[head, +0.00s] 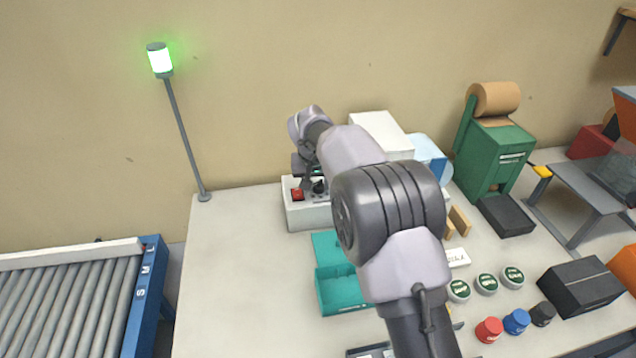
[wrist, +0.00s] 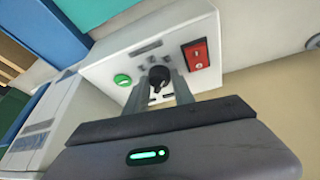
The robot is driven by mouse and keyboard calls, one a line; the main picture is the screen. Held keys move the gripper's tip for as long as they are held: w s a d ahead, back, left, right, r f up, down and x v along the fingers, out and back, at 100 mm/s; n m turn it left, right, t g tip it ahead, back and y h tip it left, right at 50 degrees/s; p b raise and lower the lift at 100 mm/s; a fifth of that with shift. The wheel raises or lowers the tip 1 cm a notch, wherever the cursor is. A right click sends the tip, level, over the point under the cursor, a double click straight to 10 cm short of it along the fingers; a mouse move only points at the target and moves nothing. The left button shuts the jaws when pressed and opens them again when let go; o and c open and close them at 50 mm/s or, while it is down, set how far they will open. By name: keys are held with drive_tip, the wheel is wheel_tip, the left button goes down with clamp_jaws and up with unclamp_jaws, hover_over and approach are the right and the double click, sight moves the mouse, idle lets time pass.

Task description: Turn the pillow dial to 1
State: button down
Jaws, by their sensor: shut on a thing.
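The pillow dial (wrist: 159,77) is a black knob on the white control box (wrist: 110,62). In the wrist view my gripper (wrist: 160,86) has its two fingers on either side of the knob, shut on it. The box face also has a green button (wrist: 122,80) and a red switch (wrist: 196,54). Small dark marks surround the knob, but they are too small to read. In the head view the control box (head: 310,216) stands at the back of the table, with the red switch (head: 297,194) showing. My arm hides part of the box there.
An open teal box (head: 340,290) lies in front of the control box. A white box (head: 380,131) and a green paper dispenser (head: 492,150) stand to the right. A lit green lamp (head: 160,60) stands at left. The table's left part (head: 240,270) is clear.

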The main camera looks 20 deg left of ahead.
drive_tip(key=shift+d+n+p, duration=0.1)
drive_tip(key=shift+n+p, duration=0.25)
drive_tip(key=shift+n, duration=0.05)
drive_tip(key=n+y+p, duration=0.1)
drive_tip(key=n+p, duration=0.1)
drive_tip(key=n, duration=0.1)
drive_tip(key=shift+d+r, duration=0.1)
drive_tip(key=shift+r, duration=0.05)
drive_tip(key=n+y+p, duration=0.1)
drive_tip(key=n, duration=0.1)
drive_tip(key=n+g+y+p, duration=0.1)
drive_tip(key=n, duration=0.1)
drive_tip(key=shift+w+d+p, duration=0.15)
drive_tip(key=shift+p, duration=0.25)
drive_tip(key=n+g+p, duration=0.1)
drive_tip(key=n, duration=0.1)
drive_tip(key=n+g+y+p, duration=0.1)
drive_tip(key=n, duration=0.2)
drive_tip(key=shift+w, duration=0.1)
drive_tip(key=shift+w+d+n+g+p, duration=0.1)
drive_tip(key=shift+n+g+p, duration=0.6)
drive_tip(key=shift+n+p, duration=0.85)
drive_tip(key=shift+n, duration=0.45)
drive_tip(key=shift+f, duration=0.2)
